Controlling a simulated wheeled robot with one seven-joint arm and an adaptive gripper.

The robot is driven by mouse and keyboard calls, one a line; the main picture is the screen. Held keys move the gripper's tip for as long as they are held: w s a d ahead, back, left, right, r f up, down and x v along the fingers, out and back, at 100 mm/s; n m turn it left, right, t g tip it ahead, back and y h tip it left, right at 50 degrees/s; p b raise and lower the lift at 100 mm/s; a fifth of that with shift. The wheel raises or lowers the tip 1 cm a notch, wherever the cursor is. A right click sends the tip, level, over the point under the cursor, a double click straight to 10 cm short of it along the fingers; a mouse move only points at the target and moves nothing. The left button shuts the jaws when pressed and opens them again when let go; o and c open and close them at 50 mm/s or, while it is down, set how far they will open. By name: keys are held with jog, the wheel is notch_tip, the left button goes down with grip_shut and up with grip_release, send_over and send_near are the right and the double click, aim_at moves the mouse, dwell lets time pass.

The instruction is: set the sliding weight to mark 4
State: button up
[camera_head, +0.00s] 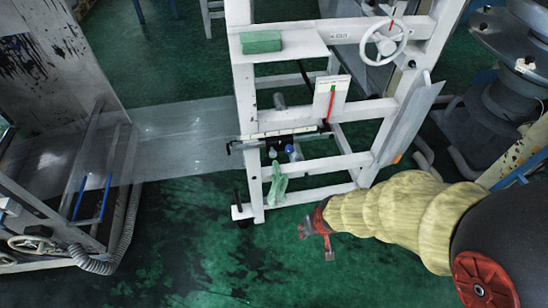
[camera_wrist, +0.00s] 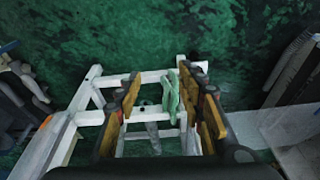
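A white frame (camera_head: 378,162) carries a horizontal pale scale strip (camera_head: 282,132) with a dark rod (camera_head: 262,142) along it. A small dark part, possibly the sliding weight, sits on the rod near its middle, with a blue piece (camera_head: 291,152) below. Its mark cannot be read. My gripper (camera_head: 316,236) is in front of the frame's lower right side, apart from the rod. In the wrist view my gripper (camera_wrist: 167,74) has its fingers spread wide, with nothing gripped. The frame (camera_wrist: 92,118) shows beyond them; the weight is not clear there.
A green cloth (camera_head: 277,184) hangs on the lower frame; it shows between my fingers in the wrist view (camera_wrist: 173,92). A handwheel (camera_head: 385,41), an upright card with a red pointer (camera_head: 331,98) and a green block (camera_head: 261,41) are above. Green floor (camera_head: 200,230) lies open at front left.

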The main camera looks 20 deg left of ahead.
jog(key=w+a+f+t+y, duration=0.2)
jog(key=w+a+f, duration=0.1)
jog(key=a+f, duration=0.55)
jog(key=t+y, duration=0.7)
jog(key=t, duration=0.3)
send_near(274, 156)
jog(key=x, duration=0.2)
jog(key=b+x, duration=0.2)
jog(key=x, duration=0.5)
jog(key=shift+w+a+f, duration=0.1)
jog(key=shift+w+a, duration=0.1)
jog(key=shift+a, duration=0.05)
jog(key=shift+c, duration=1.3)
grip_shut()
